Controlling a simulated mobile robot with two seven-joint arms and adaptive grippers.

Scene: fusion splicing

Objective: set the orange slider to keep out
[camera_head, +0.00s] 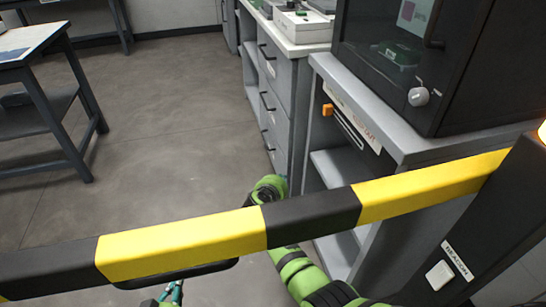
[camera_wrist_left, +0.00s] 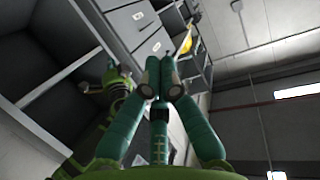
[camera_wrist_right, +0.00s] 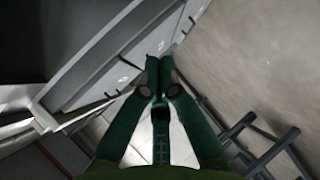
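The orange slider (camera_head: 327,110) sits at the left end of a dark slot in the grey cabinet's front panel (camera_head: 350,127). White label strips border the slot; their lettering is too small to read surely. My right arm reaches up beyond the striped barrier, left of and below the slider. Its gripper is largely hidden in the head view; in the right wrist view its fingers (camera_wrist_right: 160,74) meet with nothing between them. My left gripper (camera_head: 173,292) shows only partly at the bottom edge. In the left wrist view its fingers (camera_wrist_left: 161,72) are together and empty.
A yellow and black barrier (camera_head: 190,246) crosses in front of me to a dark post with a BEACON switch (camera_head: 439,275). A dark glass-fronted box (camera_head: 400,60) stands on the cabinet. Drawers (camera_head: 272,95) stand beyond; a table (camera_head: 40,50) is far left. Floor between is clear.

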